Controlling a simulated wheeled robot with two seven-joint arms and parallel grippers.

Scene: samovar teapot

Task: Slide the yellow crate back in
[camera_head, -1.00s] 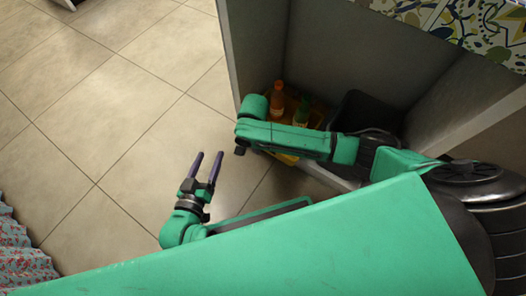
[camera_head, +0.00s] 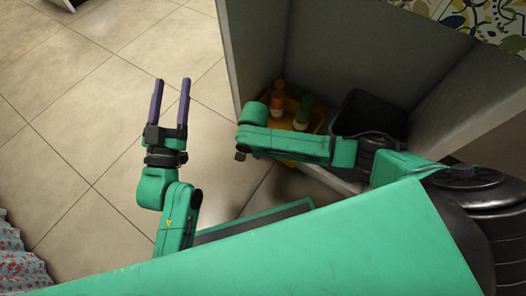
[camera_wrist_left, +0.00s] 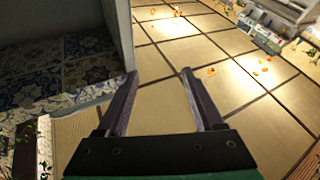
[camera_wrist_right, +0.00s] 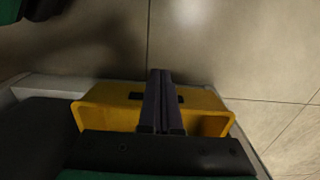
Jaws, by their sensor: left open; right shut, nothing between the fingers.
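The yellow crate (camera_head: 291,105) is at the opening of the grey cabinet in the head view, partly hidden under my right arm. An orange-topped bottle (camera_head: 278,97) and a green bottle (camera_head: 303,112) stand in it. The right wrist view shows the crate's yellow wall (camera_wrist_right: 205,108) with a dark slot. My right gripper (camera_wrist_right: 160,74) is shut and empty, its fingers in front of that wall; contact is unclear. In the head view its fingers are mostly hidden. My left gripper (camera_head: 171,82) is open and empty over the floor, left of the cabinet; it also shows in the left wrist view (camera_wrist_left: 158,73).
A black bin (camera_head: 368,112) stands right of the crate inside the cabinet. The cabinet's side wall (camera_head: 238,50) rises left of the crate. The tiled floor (camera_head: 90,110) to the left is clear. A patterned cloth (camera_head: 20,255) is at the lower left.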

